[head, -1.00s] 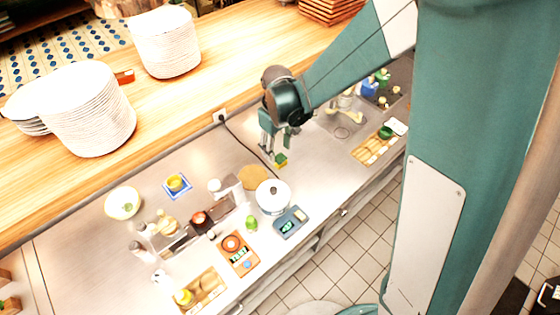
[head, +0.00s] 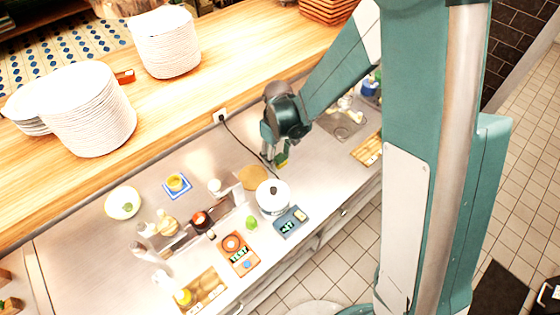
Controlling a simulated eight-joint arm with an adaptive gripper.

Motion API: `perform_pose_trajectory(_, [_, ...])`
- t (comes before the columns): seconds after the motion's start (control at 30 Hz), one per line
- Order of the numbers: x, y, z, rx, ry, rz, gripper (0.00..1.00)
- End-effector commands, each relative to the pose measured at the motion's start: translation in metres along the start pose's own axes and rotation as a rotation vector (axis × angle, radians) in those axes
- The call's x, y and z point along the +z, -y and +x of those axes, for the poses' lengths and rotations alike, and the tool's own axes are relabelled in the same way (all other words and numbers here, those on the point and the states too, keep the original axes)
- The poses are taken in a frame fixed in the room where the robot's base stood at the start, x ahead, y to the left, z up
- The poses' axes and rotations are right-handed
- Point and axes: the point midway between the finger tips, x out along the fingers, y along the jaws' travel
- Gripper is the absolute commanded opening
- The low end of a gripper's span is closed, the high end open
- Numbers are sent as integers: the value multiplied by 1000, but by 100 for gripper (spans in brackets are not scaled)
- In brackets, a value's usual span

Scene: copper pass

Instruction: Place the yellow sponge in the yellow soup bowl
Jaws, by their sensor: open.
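A small yellow-and-green block, which looks like the yellow sponge (head: 282,160), shows at the fingertips of my gripper (head: 273,156). My gripper is open and points down over the steel counter; I cannot tell whether its fingers touch the block. A small yellow bowl (head: 175,182), likely the yellow soup bowl, sits on a blue square mat to the left of my gripper. A small pale yellow piece (head: 300,215) lies on the dark blue scale; it is too small to tell what it is.
A white lidded pot (head: 272,197) and the dark blue scale (head: 288,229) stand in front of my gripper. A pale bowl (head: 122,203), several bottles and an orange scale (head: 238,256) are to the left. Plate stacks (head: 92,110) stand on the wooden shelf. Steel between gripper and yellow bowl is partly clear.

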Motion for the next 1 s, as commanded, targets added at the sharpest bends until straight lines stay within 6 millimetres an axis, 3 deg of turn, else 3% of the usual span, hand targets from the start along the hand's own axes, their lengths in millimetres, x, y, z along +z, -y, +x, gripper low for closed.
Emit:
perform_pose_trajectory(0.3, [0, 0, 0, 0, 0, 0, 45])
perform_pose_trajectory(0.5, [0, 0, 0, 0, 0, 0, 20])
perform_pose_trajectory(1.0, [0, 0, -4, 0, 0, 0, 19])
